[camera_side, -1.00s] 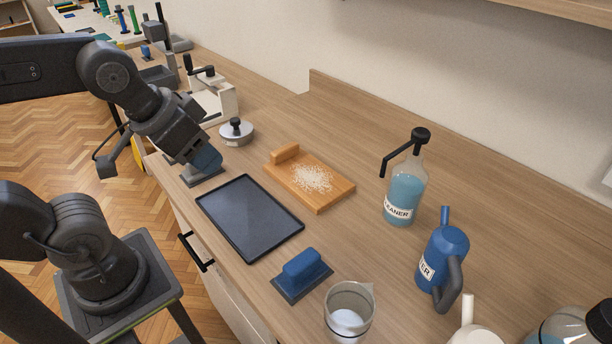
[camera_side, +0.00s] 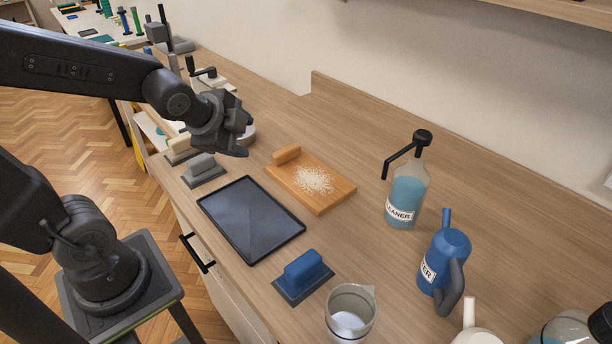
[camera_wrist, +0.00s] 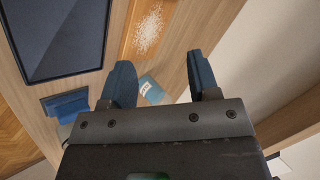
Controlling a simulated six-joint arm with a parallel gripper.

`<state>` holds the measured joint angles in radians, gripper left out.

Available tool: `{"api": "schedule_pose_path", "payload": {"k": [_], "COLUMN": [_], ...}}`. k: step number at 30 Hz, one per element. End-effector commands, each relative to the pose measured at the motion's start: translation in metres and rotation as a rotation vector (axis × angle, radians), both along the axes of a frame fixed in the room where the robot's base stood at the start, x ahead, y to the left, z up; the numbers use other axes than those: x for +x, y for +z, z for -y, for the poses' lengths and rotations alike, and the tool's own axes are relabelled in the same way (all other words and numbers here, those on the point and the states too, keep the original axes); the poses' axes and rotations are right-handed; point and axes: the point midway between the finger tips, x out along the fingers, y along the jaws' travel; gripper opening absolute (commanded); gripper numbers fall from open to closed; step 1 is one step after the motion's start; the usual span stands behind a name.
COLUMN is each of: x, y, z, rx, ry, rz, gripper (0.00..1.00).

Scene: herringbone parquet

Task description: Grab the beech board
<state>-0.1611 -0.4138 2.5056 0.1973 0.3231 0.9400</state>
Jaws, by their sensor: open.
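The beech board (camera_side: 334,199) lies on the counter right of the dark tray. It is orange-brown, with a raised block handle (camera_side: 286,154) at its far left end and a patch of pale crumbs (camera_side: 314,180) on top. Part of the board (camera_wrist: 131,47) also shows at the top of the wrist view. My gripper (camera_side: 243,139) is open and empty. It hangs above the counter, to the left of the handle and apart from it. In the wrist view its two blue-grey fingers (camera_wrist: 162,80) are spread, with nothing between them.
A dark tray (camera_side: 251,218) lies beside the board. A blue block on a grey base (camera_side: 303,271) and a clear jug (camera_side: 350,310) stand in front. A cleaner bottle (camera_side: 406,195) and a blue watering can (camera_side: 443,260) stand to the right. A grey block (camera_side: 203,168) stands behind the tray.

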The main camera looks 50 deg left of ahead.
Motion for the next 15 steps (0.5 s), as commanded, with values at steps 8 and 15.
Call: {"api": "schedule_pose_path", "payload": {"k": [8, 15], "x": [0.048, 0.069], "y": [-0.042, -0.077], "z": [-0.038, -0.055], "rx": [0.597, 1.119], "ry": [-0.563, -1.005], "rz": [0.007, 0.032], "gripper": [0.55, 0.55]}}
